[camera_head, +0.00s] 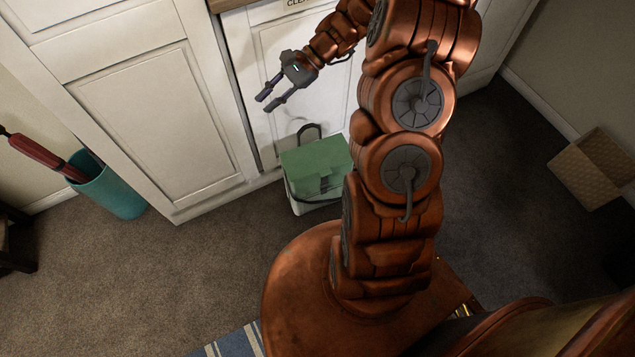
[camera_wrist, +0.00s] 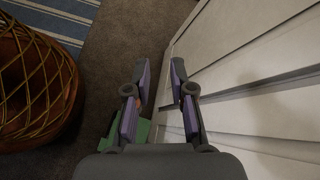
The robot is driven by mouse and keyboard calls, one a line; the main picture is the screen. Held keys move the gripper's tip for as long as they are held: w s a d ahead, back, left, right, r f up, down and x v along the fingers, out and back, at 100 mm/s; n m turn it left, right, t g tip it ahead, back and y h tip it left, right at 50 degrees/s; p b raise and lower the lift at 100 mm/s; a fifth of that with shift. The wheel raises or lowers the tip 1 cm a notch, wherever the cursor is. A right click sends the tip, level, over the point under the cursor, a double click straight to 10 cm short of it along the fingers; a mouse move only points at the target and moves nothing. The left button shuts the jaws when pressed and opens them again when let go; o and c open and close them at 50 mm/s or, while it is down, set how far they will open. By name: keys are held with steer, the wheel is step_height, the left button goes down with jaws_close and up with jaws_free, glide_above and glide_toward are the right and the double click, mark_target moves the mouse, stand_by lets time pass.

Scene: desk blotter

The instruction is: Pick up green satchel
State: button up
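The green satchel (camera_head: 316,168) stands on the carpet against the white cabinet front. It has a green flap, a paler lower body and a dark upright handle loop. My arm hides part of its right side. My gripper (camera_head: 269,102) is open and empty, above and to the left of the satchel in the head view, near the cabinet doors. In the wrist view, my gripper (camera_wrist: 160,75) has its two fingers spread with a gap between them. Part of the green satchel (camera_wrist: 142,131) shows below, behind the left finger and the palm; most of it is hidden.
White cabinets (camera_head: 150,110) run along the back, close to my gripper. A teal bin (camera_head: 112,190) with a red umbrella stands at left. A woven basket (camera_head: 590,170) is at right. A blue striped rug (camera_head: 235,345) lies in front. Carpet left of the satchel is clear.

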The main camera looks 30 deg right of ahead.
steer(key=w+d+f+m+t+b, duration=0.3)
steer(key=w+d+f+m, duration=0.1)
steer(key=d+f, duration=0.4)
steer(key=m+t+h+b, duration=0.2)
steer(key=m+t+b, duration=0.4)
steer(key=m, duration=0.3)
glide_toward(320, 133)
steer(key=x, duration=0.2)
steer(key=shift+w+a+f, duration=0.1)
steer(key=shift+w+a, duration=0.05)
steer(key=shift+w, duration=0.1)
steer(key=shift+w+f, duration=0.15)
steer(key=shift+f, duration=0.05)
steer(key=shift+b+x, duration=1.05)
steer(key=shift+x, duration=2.55)
steer(key=shift+f, duration=0.1)
steer(key=shift+c, duration=0.4)
jaws_close()
